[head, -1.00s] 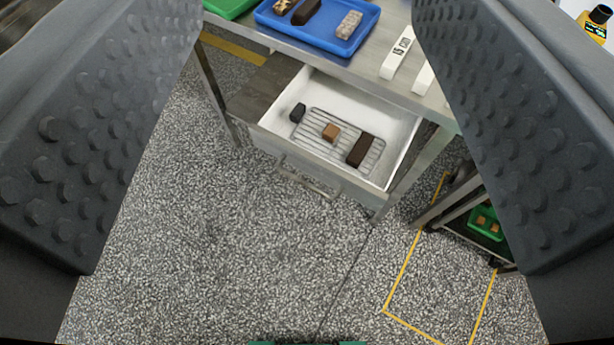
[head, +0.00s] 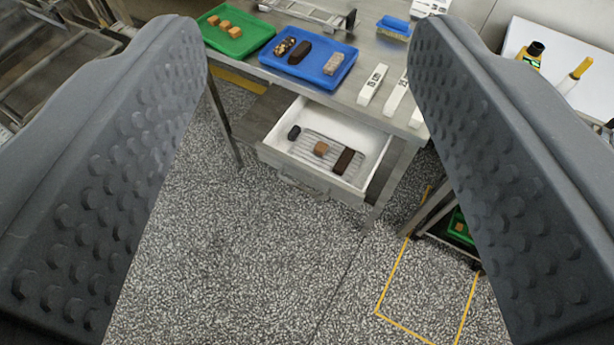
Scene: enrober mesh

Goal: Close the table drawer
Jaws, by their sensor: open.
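The table drawer (head: 372,145) is pulled out below the steel table top (head: 345,98), toward me. Inside it lie a wire rack (head: 330,148), a dark piece (head: 293,132), a caramel-brown cube (head: 321,149) and a dark brown bar (head: 343,161). The drawer's grey front (head: 318,182) faces me, with a bar handle (head: 303,187) on it. My gripper (head: 310,60) is open and empty. Its two studded fingers fill the left and right sides of the picture, well apart, and the drawer shows between them at a distance. Neither finger appears to touch it.
On the table are a green tray (head: 262,37) with brown cubes, a blue tray (head: 345,72) with several bars, and white labelled blocks (head: 372,85). A low cart with a green tray (head: 460,228) stands to the right. Yellow lines mark the floor (head: 250,270), which is clear in front.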

